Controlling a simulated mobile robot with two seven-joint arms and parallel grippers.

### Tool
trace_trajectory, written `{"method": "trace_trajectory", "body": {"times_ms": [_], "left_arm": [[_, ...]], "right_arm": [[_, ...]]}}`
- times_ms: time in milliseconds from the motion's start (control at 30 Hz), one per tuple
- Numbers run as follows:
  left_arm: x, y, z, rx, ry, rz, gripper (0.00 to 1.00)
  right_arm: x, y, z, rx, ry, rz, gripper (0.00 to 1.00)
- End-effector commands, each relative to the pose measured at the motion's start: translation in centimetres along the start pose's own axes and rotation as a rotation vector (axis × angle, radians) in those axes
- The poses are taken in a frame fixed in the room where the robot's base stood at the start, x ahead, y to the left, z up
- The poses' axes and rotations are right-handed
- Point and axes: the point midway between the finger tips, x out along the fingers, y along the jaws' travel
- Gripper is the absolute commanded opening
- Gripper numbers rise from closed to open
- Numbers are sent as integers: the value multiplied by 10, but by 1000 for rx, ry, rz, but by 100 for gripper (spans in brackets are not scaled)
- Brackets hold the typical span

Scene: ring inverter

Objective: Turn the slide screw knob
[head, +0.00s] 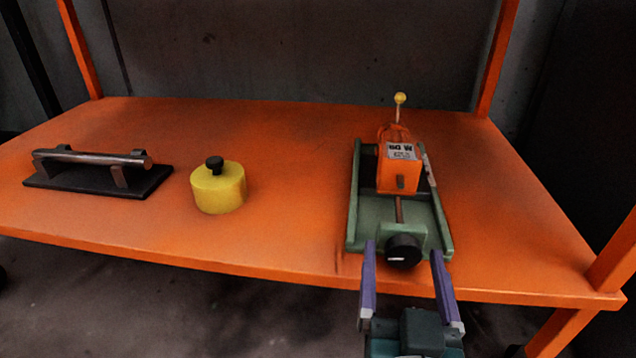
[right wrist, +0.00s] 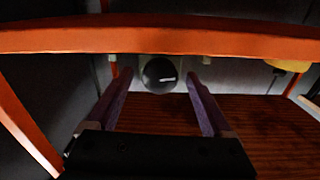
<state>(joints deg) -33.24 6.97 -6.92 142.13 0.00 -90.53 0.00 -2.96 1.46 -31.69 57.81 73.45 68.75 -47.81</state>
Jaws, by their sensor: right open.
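The slide screw knob (head: 404,252) is a round black knob with a white mark, on the front end of a green slide base (head: 376,212). An orange block (head: 398,172) with a "60 W" style label sits on the slide, with a screw shaft between it and the knob's end. My right gripper (head: 406,250) is open, its two purple fingers apart on the left and right of the knob. In the right wrist view the knob (right wrist: 159,74) shows between the fingertips, with a gap on each side. My left gripper is not in view.
The device stands near the front edge of an orange table (head: 290,200). A yellow cylinder (head: 218,188) with a black top knob and a black plate with a metal handle (head: 95,157) stand to the left. An orange post (head: 615,250) rises at the right.

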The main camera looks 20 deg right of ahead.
Motion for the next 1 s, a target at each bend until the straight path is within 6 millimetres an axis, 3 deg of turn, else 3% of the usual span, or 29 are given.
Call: {"method": "trace_trajectory", "body": {"times_ms": [333, 1000], "left_arm": [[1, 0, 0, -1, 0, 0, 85], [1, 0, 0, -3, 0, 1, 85]], "right_arm": [[5, 0, 0, 0, -1, -1, 84], [5, 0, 0, 0, 0, 0, 8]]}}
